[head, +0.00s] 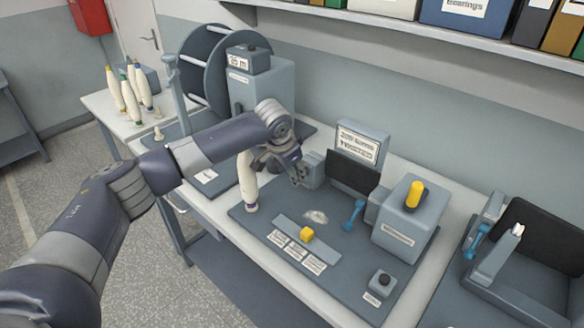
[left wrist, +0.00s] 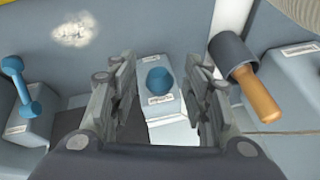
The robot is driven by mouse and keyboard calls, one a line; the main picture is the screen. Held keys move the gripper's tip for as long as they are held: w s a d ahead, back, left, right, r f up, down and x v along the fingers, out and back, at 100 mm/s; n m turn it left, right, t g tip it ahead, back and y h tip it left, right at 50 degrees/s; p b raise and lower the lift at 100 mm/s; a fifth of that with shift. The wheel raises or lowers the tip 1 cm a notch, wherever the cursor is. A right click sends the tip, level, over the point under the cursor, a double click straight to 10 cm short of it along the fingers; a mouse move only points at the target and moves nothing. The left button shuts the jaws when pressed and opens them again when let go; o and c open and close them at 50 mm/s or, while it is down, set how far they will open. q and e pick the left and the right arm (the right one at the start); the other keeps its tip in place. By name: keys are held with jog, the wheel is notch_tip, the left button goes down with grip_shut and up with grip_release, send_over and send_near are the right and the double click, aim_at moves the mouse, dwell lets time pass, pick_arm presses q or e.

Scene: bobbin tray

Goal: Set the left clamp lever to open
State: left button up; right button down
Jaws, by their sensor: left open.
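A blue lever (left wrist: 158,80), seen nearly end-on, stands on a small grey labelled block (left wrist: 160,102) in the left wrist view. My left gripper (left wrist: 156,88) is open, with one finger on each side of this lever and a visible gap on both sides. In the head view my left gripper (head: 298,177) is at the left clamp block (head: 313,168) and hides that lever. A second blue lever, dumbbell-shaped (head: 353,214), leans at the right clamp block; it also shows in the left wrist view (left wrist: 21,86). My right gripper is not in view.
A cream bobbin (head: 247,185) stands left of my gripper. A brown handle in a dark holder (left wrist: 262,95) is close to one finger. A dark panel (head: 353,173) lies between the clamp blocks. A yellow-topped box (head: 405,222) stands right; the front board (head: 345,245) has some free room.

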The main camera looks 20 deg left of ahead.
pick_arm(q)
jog(key=shift+f, duration=0.25)
jog(key=shift+w, duration=0.1)
jog(key=c, duration=0.7)
grip_shut()
jog(key=shift+f, duration=0.1)
jog(key=shift+f+t, duration=0.2)
jog(key=shift+t, duration=0.1)
jog(key=shift+s+a+f+t+h+b, duration=0.15)
jog(key=shift+s+f+t+h+b, duration=0.2)
jog(key=shift+t, duration=0.25)
jog(key=shift+s+f+t+b, duration=0.2)
jog(key=shift+f+t+b, duration=0.35)
jog(key=shift+t+b, duration=0.2)
jog(key=f+t+h+b, duration=0.1)
jog(key=b, duration=0.1)
jog(key=shift+s+f+t+b, duration=0.1)
jog(key=shift+t+b, duration=0.2)
jog(key=shift+t, duration=0.05)
jog(key=shift+a+f+n+t+b, duration=0.15)
jog(key=shift+n+t+b, duration=0.15)
jog(key=shift+t+b, duration=0.7)
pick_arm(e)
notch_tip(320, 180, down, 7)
pick_arm(q)
jog(key=shift+h, duration=0.25)
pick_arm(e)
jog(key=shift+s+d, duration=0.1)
